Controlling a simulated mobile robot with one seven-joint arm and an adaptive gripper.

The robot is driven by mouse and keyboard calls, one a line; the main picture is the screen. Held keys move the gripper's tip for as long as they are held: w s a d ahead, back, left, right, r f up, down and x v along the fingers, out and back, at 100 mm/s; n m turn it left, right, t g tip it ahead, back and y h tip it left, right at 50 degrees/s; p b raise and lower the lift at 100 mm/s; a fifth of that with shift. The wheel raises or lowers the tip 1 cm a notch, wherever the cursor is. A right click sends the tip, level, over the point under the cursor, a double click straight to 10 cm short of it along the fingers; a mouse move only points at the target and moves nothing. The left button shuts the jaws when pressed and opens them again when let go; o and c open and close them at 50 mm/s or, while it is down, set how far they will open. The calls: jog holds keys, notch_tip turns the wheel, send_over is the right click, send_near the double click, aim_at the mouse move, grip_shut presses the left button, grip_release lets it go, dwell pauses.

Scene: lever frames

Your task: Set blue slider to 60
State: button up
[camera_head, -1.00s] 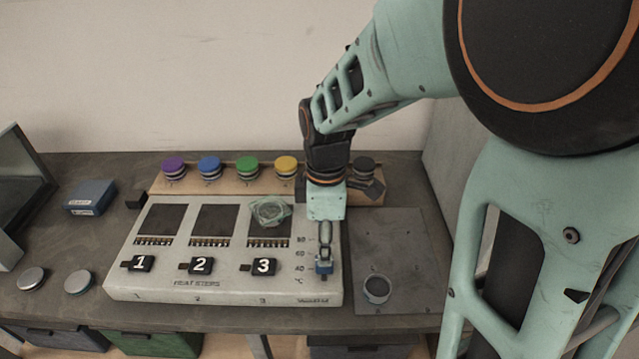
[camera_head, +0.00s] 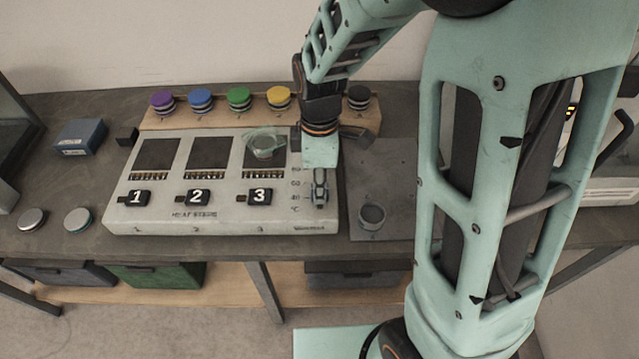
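The heat station panel (camera_head: 150,222) lies on the dark bench, with a scale of temperature marks (camera_head: 296,184) on its right side. My gripper (camera_head: 320,197) points down over the slider track beside that scale, at about the 40 to 60 marks. Its fingers cover most of the track. The blue slider is largely hidden at the fingers, so its exact setting cannot be read. I cannot tell whether the fingers are closed on it.
A glass dish (camera_head: 265,143) sits on plate 3. Several coloured-lid jars, including a yellow one (camera_head: 279,98), stand on a wooden rack behind the panel. A small round cup (camera_head: 372,215) is on the metal plate at right. A blue box (camera_head: 80,137) is at left.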

grip_shut()
jog(key=shift+w, duration=2.05)
jog(key=o, duration=0.9)
grip_release()
jog(key=shift+d, duration=0.1)
